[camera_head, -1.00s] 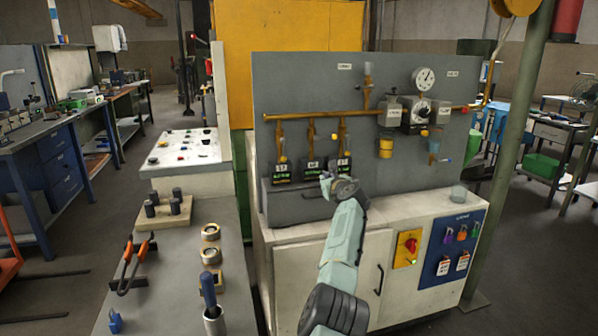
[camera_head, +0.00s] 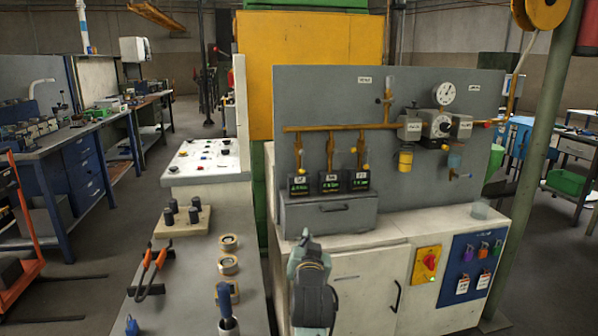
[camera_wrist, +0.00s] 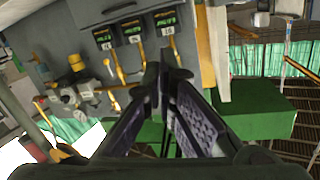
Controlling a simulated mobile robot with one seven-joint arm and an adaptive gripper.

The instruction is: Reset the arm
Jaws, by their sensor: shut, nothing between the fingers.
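My arm rises from the bottom of the head view, in front of the white cabinet (camera_head: 365,262). In that view the fingers are hidden or too small to make out. In the wrist view my gripper (camera_wrist: 165,72) is shut, with its two dark fingers meeting and nothing between them. Beyond the fingertips the wrist view shows the panel's small black displays with green digits (camera_wrist: 133,30), tilted in the picture. The same displays (camera_head: 330,181) stand on a grey box on the cabinet in the head view. My gripper appears apart from them.
The grey panel (camera_head: 290,100) carries orange pipes, a round gauge (camera_head: 443,94) and valves. A bench (camera_head: 190,262) at left holds pliers (camera_head: 152,268), several brass rings and a blue-handled tool (camera_head: 225,303). A green post (camera_head: 535,140) stands at right. Lockout tags hang on a blue board (camera_head: 474,268).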

